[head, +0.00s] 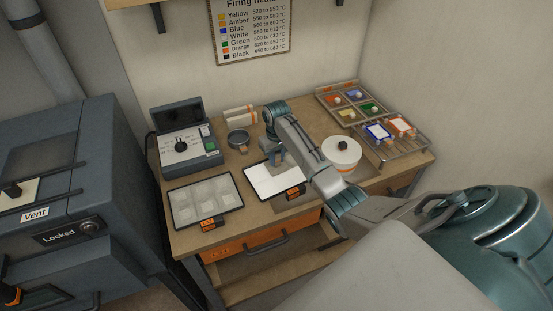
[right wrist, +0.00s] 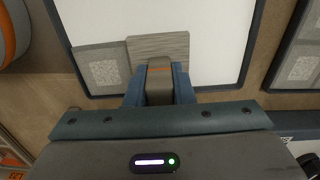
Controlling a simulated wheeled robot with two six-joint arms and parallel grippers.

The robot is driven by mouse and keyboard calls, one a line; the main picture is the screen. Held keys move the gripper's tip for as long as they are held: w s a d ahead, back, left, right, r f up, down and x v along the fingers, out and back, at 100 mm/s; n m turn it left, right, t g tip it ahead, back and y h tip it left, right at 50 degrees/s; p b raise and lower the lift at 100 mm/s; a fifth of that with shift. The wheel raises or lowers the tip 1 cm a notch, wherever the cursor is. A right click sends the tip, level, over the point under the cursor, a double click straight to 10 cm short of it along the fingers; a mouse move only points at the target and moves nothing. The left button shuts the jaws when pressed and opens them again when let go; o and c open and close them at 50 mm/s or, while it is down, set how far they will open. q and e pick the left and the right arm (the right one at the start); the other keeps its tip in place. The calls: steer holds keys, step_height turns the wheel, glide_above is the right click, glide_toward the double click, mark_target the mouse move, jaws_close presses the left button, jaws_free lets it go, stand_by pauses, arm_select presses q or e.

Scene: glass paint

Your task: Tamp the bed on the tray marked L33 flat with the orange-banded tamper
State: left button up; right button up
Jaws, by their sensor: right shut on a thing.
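My right gripper (right wrist: 160,85) is shut on the orange-banded tamper (right wrist: 158,48), a grey handle with an orange line above a wide, grey, lined block. The tamper is over a tray (right wrist: 245,50) with a dark rim and white surface. In the head view my right gripper (head: 274,155) is over the same tray (head: 284,183). The tray tags are too small to read. My left gripper is out of view.
A second dark-rimmed tray (head: 237,205) with several pale squares lies to the left. A white lidded jar (head: 341,156) and a wire rack (head: 397,149) are right of the arm.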

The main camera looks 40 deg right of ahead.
steer(key=shift+r, duration=0.7)
glide_above(291, 162)
stand_by(0.4)
steer(key=shift+f, duration=0.1)
steer(key=shift+f, duration=0.7)
steer(key=shift+s+f, duration=0.1)
steer(key=shift+f, duration=0.2)
stand_by(0.9)
steer(key=shift+r, duration=0.15)
steer(key=shift+r, duration=1)
